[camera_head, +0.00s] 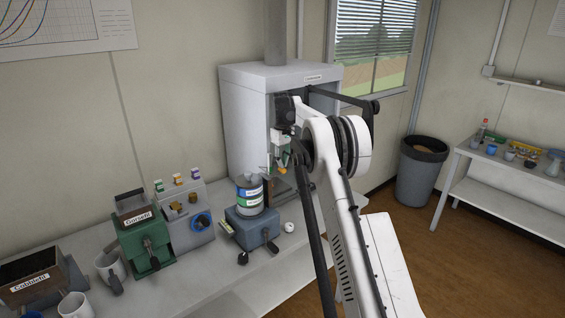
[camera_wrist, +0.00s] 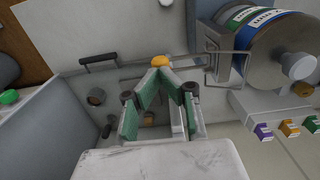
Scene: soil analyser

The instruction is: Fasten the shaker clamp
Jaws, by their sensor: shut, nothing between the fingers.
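The shaker (camera_head: 250,229) is a blue-grey box on the bench with black levers at its front. A grey jar (camera_head: 249,196) with blue and green label bands stands on it; the jar also shows at the upper right of the wrist view (camera_wrist: 282,57). A metal wire frame (camera_wrist: 243,66) runs beside the jar towards my fingertips. My gripper (camera_wrist: 160,66) is shut, its green fingers meeting at a small orange piece (camera_wrist: 161,61); I cannot tell whether they touch it. In the head view my gripper (camera_head: 281,160) is above and right of the jar.
A grey cabinet (camera_head: 242,115) stands behind my arm. Left of the shaker are a device with a blue dial (camera_head: 201,221), a green machine (camera_head: 146,243) and mugs (camera_head: 108,263). A small round white-faced item (camera_head: 289,227) lies right of the shaker. The front bench strip is largely clear.

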